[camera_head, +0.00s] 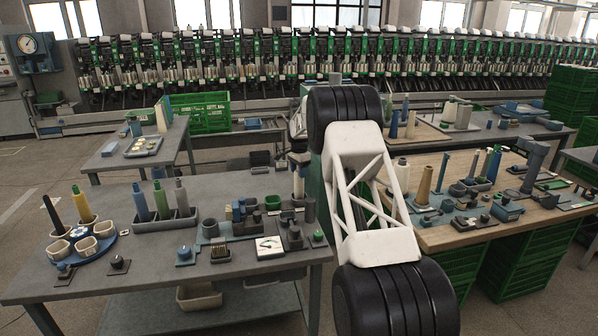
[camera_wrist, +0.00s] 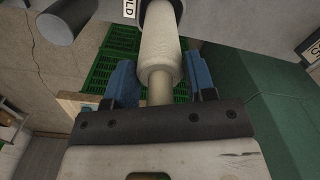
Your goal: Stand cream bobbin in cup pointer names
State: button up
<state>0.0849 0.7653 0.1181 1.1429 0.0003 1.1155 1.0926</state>
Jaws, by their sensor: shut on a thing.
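The cream bobbin (camera_wrist: 160,40) is in my gripper (camera_wrist: 161,78), between its two blue fingers in the wrist view. Its thinner lower end reaches towards the gripper's dark crossbar. Its far end meets a grey machine part; I cannot tell whether they touch. Several cream cups (camera_head: 87,247) sit on a round blue plate (camera_head: 112,241) at the left of the near table. A yellow bobbin (camera_head: 81,205) and a dark one (camera_head: 51,214) stand at its back cups. I cannot make out which cup a pointer names.
A grey rack (camera_head: 170,224) of upright bobbins stands beside the plate. A white-faced meter (camera_head: 269,246), knobs and small blocks fill the right of the grey table (camera_head: 150,285). A wooden table (camera_head: 440,237) with more bobbins is at right.

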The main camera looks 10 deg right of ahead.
jog(key=o, duration=1)
jog(key=shift+r, duration=0.15)
jog(key=shift+r, duration=3.8)
jog(key=shift+r, duration=0.1)
